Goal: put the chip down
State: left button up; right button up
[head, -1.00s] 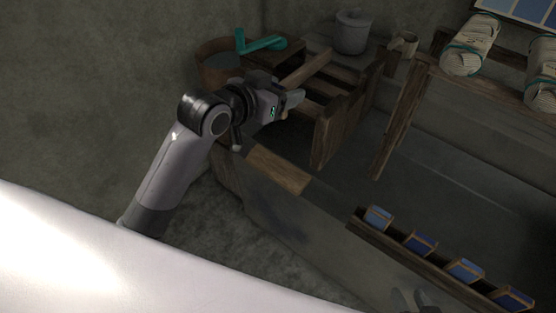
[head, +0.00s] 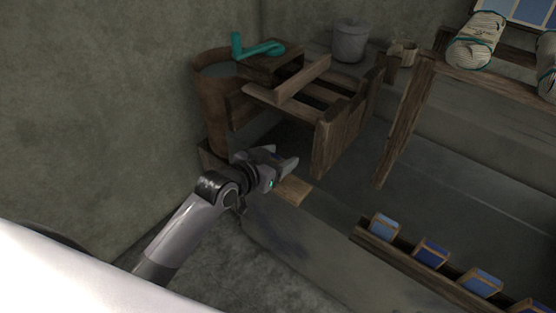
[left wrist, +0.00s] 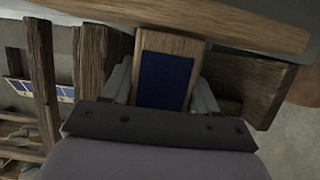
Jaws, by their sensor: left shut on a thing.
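The chip (left wrist: 166,78), a wooden block with a dark blue face, sits between the two grey fingers of my left gripper (left wrist: 165,92) in the left wrist view. The gripper is shut on it. My right gripper is not in view.
A slotted wooden rack (head: 400,259) with several blue-faced chips stands at the lower right. A wooden frame (head: 335,135) rises just right of my left gripper. A wooden tub (head: 213,105) and a grey pot (head: 349,43) stand behind. The grey surface (head: 440,190) right of the frame is clear.

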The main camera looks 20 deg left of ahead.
pick_arm(q)
jog(key=shift+f, duration=0.15)
jog(key=o, duration=1)
